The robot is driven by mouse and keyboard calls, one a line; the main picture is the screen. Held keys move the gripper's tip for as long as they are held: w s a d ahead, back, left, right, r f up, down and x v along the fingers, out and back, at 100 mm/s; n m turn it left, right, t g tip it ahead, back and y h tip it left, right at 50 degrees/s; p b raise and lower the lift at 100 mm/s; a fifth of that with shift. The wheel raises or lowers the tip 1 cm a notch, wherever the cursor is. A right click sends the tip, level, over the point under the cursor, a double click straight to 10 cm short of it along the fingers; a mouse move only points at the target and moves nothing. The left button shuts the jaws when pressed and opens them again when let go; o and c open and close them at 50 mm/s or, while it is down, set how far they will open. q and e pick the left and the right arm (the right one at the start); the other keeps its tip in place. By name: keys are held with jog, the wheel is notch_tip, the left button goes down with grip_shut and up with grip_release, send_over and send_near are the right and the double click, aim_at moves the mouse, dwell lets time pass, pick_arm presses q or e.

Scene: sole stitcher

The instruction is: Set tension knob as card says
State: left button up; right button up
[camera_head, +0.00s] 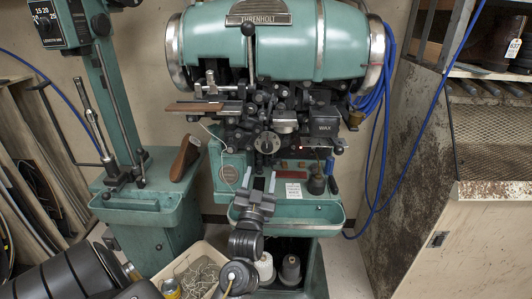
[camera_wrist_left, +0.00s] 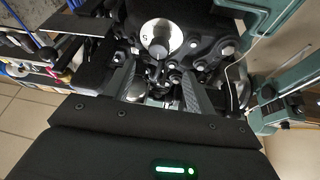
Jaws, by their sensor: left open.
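The tension knob (camera_head: 267,142) is a round, pale dial low on the front of the teal stitching machine (camera_head: 290,45). In the left wrist view the knob (camera_wrist_left: 160,37) has a silver face with a dark grip across it and a mark like a 5; its exact setting is too small to tell. A small white card (camera_head: 293,190) stands on the machine's tray, its print unreadable. My left gripper (camera_head: 260,178) is open and empty, below and in front of the knob. Its fingers (camera_wrist_left: 158,80) point toward the knob, apart from it. My right gripper is not in view.
A dark pot (camera_head: 316,184) and a blue-handled tool (camera_head: 331,168) stand right of the card. A teal stand with a dial (camera_head: 47,22) is at the left. A bin (camera_head: 200,262) and thread cones (camera_head: 290,268) sit below. A rusty cabinet (camera_head: 420,140) borders the right.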

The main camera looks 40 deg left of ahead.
aim_at(265, 150)
pick_arm(q)
jog(key=p+x, duration=0.2)
jog(key=x, duration=0.7)
jog(key=shift+w+a+r, duration=0.1)
jog(key=shift+w+a, duration=0.05)
jog(key=shift+w, duration=0.2)
jog(key=c, duration=1)
jog(key=shift+o, duration=0.2)
jog(key=shift+r+m+h+p, duration=0.15)
jog(key=shift+m+h+p, duration=0.25)
jog(key=shift+m+p, duration=0.35)
jog(key=m+h+p, duration=0.1)
jog(key=m+p, duration=0.2)
jog(key=m+h+p, duration=0.2)
jog(key=m+p, duration=0.1)
jog(key=m, duration=0.1)
jog(key=shift+s+a+r+h, duration=0.15)
jog(key=shift+r+h, duration=0.05)
jog(key=shift+h, duration=0.1)
jog(key=shift+f+m+h+p, duration=0.15)
jog(key=shift+m+h+p, duration=0.45)
jog(key=shift+m+p, duration=0.95)
